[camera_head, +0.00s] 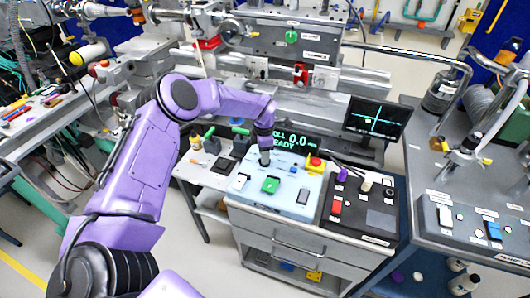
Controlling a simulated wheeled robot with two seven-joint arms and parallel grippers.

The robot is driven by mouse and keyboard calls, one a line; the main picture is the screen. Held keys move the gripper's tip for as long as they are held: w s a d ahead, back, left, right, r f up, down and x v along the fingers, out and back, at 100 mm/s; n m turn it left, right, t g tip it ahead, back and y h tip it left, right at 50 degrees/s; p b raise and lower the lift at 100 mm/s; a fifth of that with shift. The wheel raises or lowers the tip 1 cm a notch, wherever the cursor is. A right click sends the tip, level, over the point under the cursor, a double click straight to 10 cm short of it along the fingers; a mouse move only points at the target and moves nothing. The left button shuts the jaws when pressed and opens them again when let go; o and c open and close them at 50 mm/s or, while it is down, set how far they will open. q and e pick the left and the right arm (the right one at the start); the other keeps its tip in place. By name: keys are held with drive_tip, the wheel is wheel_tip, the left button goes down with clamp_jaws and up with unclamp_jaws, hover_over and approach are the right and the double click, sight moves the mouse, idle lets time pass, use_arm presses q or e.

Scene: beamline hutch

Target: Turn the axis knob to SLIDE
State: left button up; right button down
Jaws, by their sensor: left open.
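The pale blue control box (292,208) stands on the drawer cabinet in the middle. My left arm comes in from the left, and my left gripper (265,158) points down at the back left part of the box. The gripper is small here, and I cannot tell whether it touches anything. The axis knob is not clearly seen; it may be hidden behind the gripper. The dark display (298,141) behind the box shows green text, partly covered by my arm, reading "…OLL 0.0" and "…EADY". My right gripper is not in view.
The box also bears a green button (270,185), a white switch (241,181), a dark switch (303,195) and a red mushroom button (315,161) on yellow. A black panel (372,222) adjoins on the right. A monitor (376,117) stands behind. Small green-handled items stand left.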

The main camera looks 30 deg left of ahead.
use_arm(q)
drive_tip(key=shift+d+f, duration=0.1)
drive_tip(key=shift+f, duration=0.5)
drive_tip(key=shift+d+r, duration=0.1)
clamp_jaws()
